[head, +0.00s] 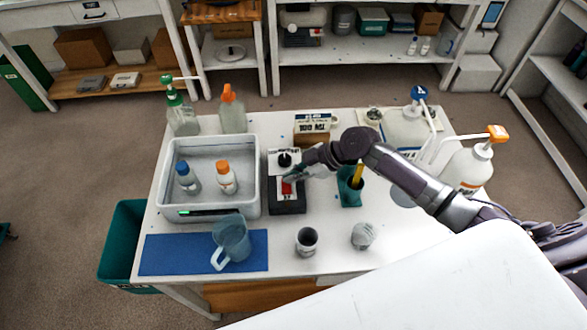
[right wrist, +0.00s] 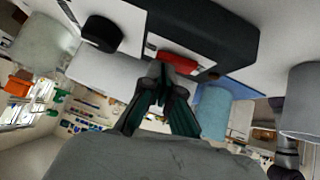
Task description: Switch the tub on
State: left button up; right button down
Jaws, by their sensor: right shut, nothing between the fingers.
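The tub (head: 165,180) is a pale grey open basin at the left of the table, with two small bottles standing in it: one blue-capped (head: 188,179), one orange-capped (head: 227,178). A small green strip (head: 197,212) shows on its front wall. Right of it is a dark control box (head: 287,207) with a black knob (head: 285,159) and a red switch (head: 287,187). My right gripper (head: 292,177) is shut and empty, just over the switch. In the right wrist view its fingertips (right wrist: 160,72) are close to the red switch (right wrist: 178,62); I cannot tell whether they touch. My left gripper is out of view.
A clear jug (head: 231,240) stands on a blue mat (head: 165,255). Two grey cups (head: 307,241) (head: 362,236) stand at the front. A teal cup (head: 350,191) is right of the control box. Pump bottles (head: 467,169) stand at the right, others at the back left.

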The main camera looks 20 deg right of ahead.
jog(key=shift+w+f+b, duration=0.1)
jog(key=shift+f+b, duration=0.15)
jog(key=shift+b, duration=0.1)
jog(key=shift+f+g, duration=0.1)
jog(key=shift+g, duration=0.3)
jog(key=shift+s+a+p, duration=0.2)
jog(key=shift+s+p, duration=0.2)
jog(key=shift+s, duration=0.5)
jog(key=shift+w+r, duration=0.1)
jog(key=shift+r, duration=0.1)
